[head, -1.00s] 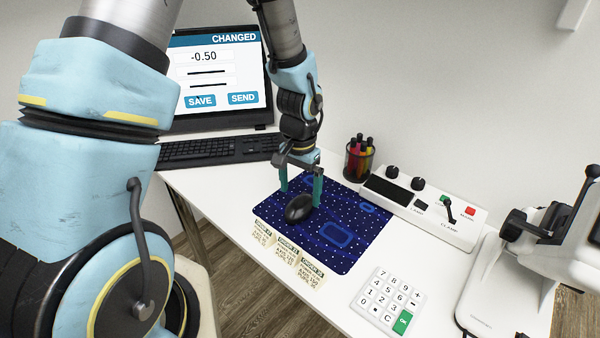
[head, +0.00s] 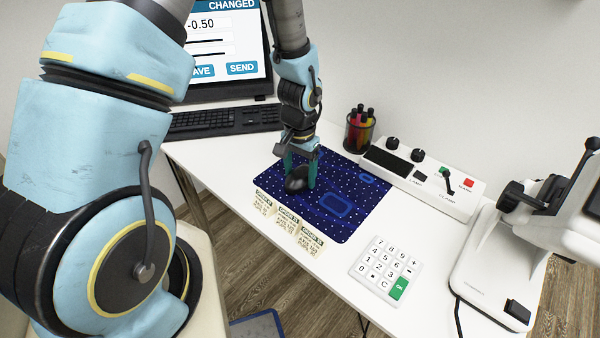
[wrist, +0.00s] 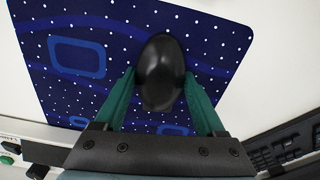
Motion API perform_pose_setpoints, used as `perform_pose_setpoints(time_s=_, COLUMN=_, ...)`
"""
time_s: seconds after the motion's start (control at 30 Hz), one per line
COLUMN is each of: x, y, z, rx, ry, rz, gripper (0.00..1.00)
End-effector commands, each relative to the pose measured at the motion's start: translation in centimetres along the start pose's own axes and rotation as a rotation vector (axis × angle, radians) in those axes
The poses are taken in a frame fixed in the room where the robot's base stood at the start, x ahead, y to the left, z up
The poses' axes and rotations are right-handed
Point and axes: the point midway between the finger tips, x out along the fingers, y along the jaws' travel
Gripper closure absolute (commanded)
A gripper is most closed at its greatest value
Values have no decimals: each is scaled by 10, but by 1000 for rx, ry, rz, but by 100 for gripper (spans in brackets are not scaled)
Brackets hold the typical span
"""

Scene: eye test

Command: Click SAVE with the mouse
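The black mouse (head: 297,179) lies on the dark blue dotted mat (head: 350,222); it also shows in the wrist view (wrist: 160,65). My gripper (head: 301,173) is lowered over it, with one green finger on each side. In the wrist view both fingertips of the gripper (wrist: 160,78) meet the mouse's sides, with no clear gap. The monitor (head: 225,45) reads CHANGED and -0.50. I cannot make out a pointer on the screen.
The keyboard (head: 215,122) lies below the monitor. A pen cup (head: 360,130) and a control box (head: 425,180) stand behind the mat. Order notes (head: 287,225) lie along its front edge. A number pad (head: 387,267) and a white machine (head: 500,265) are to the right.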

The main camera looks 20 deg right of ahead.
Motion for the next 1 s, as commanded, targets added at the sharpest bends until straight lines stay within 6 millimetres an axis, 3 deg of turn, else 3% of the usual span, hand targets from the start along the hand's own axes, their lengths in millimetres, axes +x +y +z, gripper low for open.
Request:
perform_pose_setpoints(time_s=0.07, x=0, y=0, z=0, rx=0, ry=0, rz=0, gripper=39)
perform_pose_setpoints(time_s=0.47, x=0, y=0, z=0, rx=0, ry=0, rz=0, gripper=84)
perform_pose_setpoints(time_s=0.5, x=0, y=0, z=0, rx=0, ry=0, rz=0, gripper=26)
perform_pose_setpoints(time_s=0.73, x=0, y=0, z=0, rx=0, ry=0, rz=0, gripper=0)
perform_pose_setpoints(time_s=1.0, x=-1, y=0, z=0, rx=0, ry=1, rz=0, gripper=0)
